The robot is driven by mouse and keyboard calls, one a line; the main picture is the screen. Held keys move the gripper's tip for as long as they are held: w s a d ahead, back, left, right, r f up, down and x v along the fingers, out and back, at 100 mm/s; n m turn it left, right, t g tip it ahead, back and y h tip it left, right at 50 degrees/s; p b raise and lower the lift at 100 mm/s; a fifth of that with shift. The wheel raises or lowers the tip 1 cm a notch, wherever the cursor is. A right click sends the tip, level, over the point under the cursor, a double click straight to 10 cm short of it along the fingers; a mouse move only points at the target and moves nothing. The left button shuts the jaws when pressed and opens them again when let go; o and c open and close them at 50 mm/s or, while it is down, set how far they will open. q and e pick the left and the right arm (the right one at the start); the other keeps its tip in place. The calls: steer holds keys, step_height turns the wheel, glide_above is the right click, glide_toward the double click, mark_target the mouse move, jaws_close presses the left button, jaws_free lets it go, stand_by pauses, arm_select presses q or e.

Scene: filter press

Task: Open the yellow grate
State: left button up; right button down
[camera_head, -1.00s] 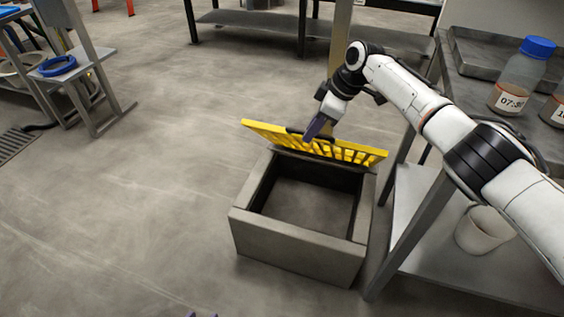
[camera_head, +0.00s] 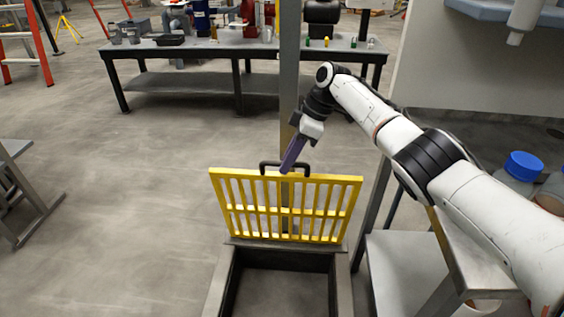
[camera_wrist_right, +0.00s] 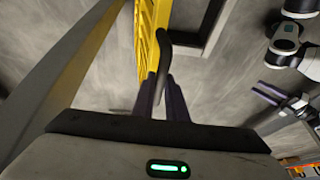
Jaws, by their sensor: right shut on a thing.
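The yellow grate (camera_head: 286,205) stands nearly upright on the far rim of the grey box (camera_head: 232,275), whose dark opening shows in front of it. A black handle (camera_head: 285,166) sits on the grate's top edge. My right gripper (camera_head: 289,167) is shut on that handle, its purple fingers reaching down from above. In the right wrist view the fingers (camera_wrist_right: 166,100) close around the handle (camera_wrist_right: 164,62), with the yellow grate (camera_wrist_right: 148,40) beyond. My left gripper (camera_wrist_right: 270,100) shows at the right of the right wrist view, with its fingers apart and away from the grate.
A metal post (camera_head: 289,90) rises just behind the grate. A long workbench (camera_head: 240,50) stands at the back.

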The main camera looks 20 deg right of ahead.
steer(key=shift+s+d+f, duration=0.25)
steer(key=shift+d+f, duration=0.3)
steer(key=shift+d, duration=0.05)
steer(key=c, duration=1.8)
jaws_free()
steer(key=shift+d, duration=0.1)
steer(key=shift+o, duration=0.2)
steer(key=shift+w+a+r, duration=0.15)
steer(key=shift+a+r, duration=0.05)
steer(key=shift+a, duration=0.1)
steer(key=w+p+v, duration=0.1)
steer(key=v, duration=0.9)
steer(key=shift+s+r+p, duration=0.15)
steer(key=shift+s+p, duration=0.15)
steer(key=shift+s, duration=0.15)
